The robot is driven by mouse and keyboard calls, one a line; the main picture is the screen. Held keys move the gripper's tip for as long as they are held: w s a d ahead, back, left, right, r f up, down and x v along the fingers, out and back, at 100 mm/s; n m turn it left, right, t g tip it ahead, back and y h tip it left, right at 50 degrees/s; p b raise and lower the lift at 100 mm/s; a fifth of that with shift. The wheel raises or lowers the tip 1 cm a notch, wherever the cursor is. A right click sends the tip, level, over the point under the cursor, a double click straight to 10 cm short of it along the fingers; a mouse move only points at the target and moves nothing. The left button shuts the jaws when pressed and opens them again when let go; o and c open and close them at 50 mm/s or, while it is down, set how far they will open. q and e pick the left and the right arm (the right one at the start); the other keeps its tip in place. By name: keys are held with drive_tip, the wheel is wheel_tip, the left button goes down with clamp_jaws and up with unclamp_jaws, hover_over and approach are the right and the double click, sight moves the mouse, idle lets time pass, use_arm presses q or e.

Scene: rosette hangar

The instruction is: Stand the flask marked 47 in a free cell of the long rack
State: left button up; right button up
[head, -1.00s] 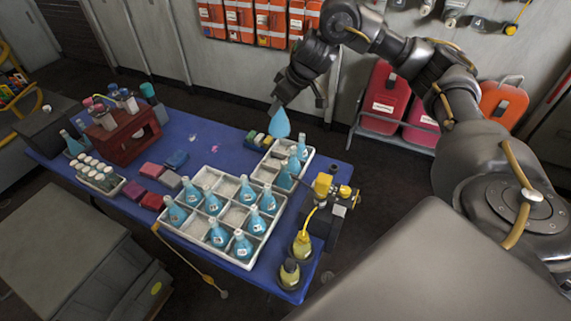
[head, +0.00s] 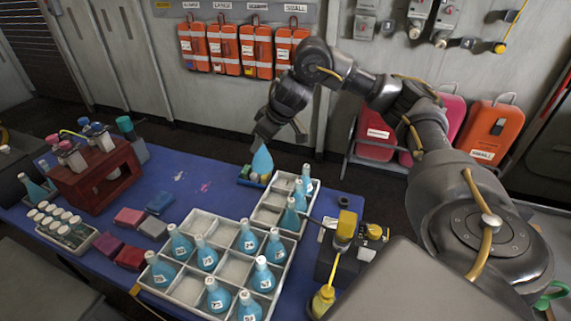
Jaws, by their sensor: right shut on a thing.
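My right gripper (head: 258,142) is shut on a blue flask (head: 262,161) and holds it upright in the air. No number on this flask can be read from here. The flask appears just beyond the far left corner of a narrow white rack (head: 263,216). That rack holds several blue flasks (head: 300,196) along its right side, and cells on its left look empty. A wider white rack (head: 185,299) stands nearer, with several labelled blue flasks (head: 249,237) and some empty cells. Which rack is the long one I cannot tell for sure. My left gripper is not in view.
A yellow-topped device (head: 345,232) stands right of the racks. A dark red stand (head: 92,187) with bottles, a tray of white-capped vials (head: 68,230) and coloured blocks (head: 128,218) are on the left. Blue tabletop is clear at centre back.

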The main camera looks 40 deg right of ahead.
sight(262, 162)
wheel_tip(262, 162, down, 7)
drive_tip(key=b, duration=0.5)
drive_tip(key=shift+r+b, duration=0.1)
drive_tip(key=shift+b, duration=0.2)
drive_tip(key=shift+f+b, duration=0.3)
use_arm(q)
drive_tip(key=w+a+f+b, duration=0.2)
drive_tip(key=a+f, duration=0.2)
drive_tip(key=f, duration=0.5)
use_arm(e)
drive_tip(key=w+d+f+b, duration=0.1)
drive_tip(key=d+f, duration=0.3)
drive_tip(key=w+d+f+b, duration=0.1)
drive_tip(key=w+d+f, duration=0.1)
drive_tip(key=d+f, duration=0.2)
drive_tip(key=w+d+f, duration=0.2)
drive_tip(key=d+f, duration=0.3)
drive_tip(key=shift+b, duration=0.4)
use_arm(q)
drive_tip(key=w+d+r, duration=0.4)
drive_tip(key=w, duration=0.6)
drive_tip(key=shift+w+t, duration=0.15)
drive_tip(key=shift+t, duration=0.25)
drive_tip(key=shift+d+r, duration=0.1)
use_arm(e)
drive_tip(key=o, duration=0.8)
